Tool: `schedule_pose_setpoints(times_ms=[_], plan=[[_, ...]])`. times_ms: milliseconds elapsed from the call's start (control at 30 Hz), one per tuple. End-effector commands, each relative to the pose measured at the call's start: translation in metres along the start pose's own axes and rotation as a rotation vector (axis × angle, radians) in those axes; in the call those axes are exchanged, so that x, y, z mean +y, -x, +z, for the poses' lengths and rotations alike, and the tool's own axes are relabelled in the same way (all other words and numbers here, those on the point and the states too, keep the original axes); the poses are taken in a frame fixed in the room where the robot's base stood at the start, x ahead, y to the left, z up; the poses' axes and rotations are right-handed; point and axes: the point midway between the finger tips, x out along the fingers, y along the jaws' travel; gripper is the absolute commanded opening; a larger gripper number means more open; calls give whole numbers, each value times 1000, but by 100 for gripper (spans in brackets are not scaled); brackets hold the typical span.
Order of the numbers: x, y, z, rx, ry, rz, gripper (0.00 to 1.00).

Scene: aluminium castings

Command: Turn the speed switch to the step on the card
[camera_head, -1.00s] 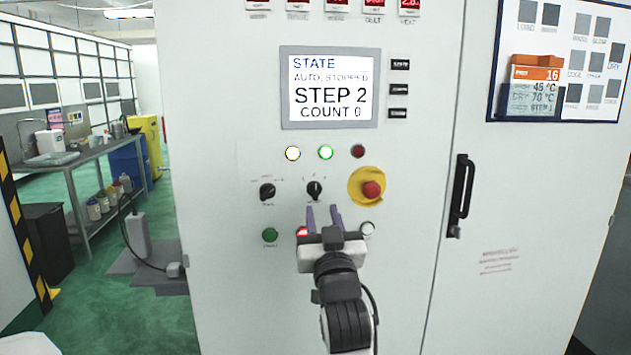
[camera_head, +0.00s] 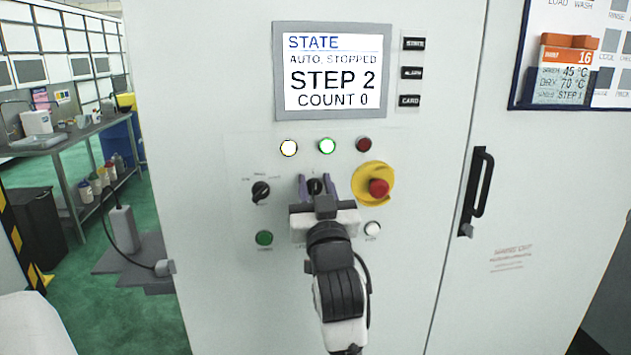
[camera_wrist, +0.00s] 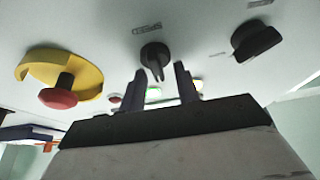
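In the wrist view the knob (camera_wrist: 154,57) shows beyond and between my fingertips. My gripper (camera_head: 316,181) is open, its two purple fingers on either side of the knob in the head view; I cannot tell whether they touch it. The card (camera_head: 562,80), orange on top and marked 16, hangs on the board at upper right and reads STEP 1 on its bottom line. The screen (camera_head: 332,72) reads AUTO, STOPPED, STEP 2, COUNT 0.
A second black knob (camera_head: 261,191) is to the left. A red emergency button (camera_head: 379,188) on a yellow base is close on the right. A green button (camera_head: 264,238) and a white button (camera_head: 372,228) flank my gripper below. A door handle (camera_head: 477,192) stands further right.

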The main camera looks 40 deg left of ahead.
Motion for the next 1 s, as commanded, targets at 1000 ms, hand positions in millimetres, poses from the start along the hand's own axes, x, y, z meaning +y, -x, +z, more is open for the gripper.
schedule_pose_setpoints(times_ms=[1000], plan=[[0,0,5,-8,77,-30,0]])
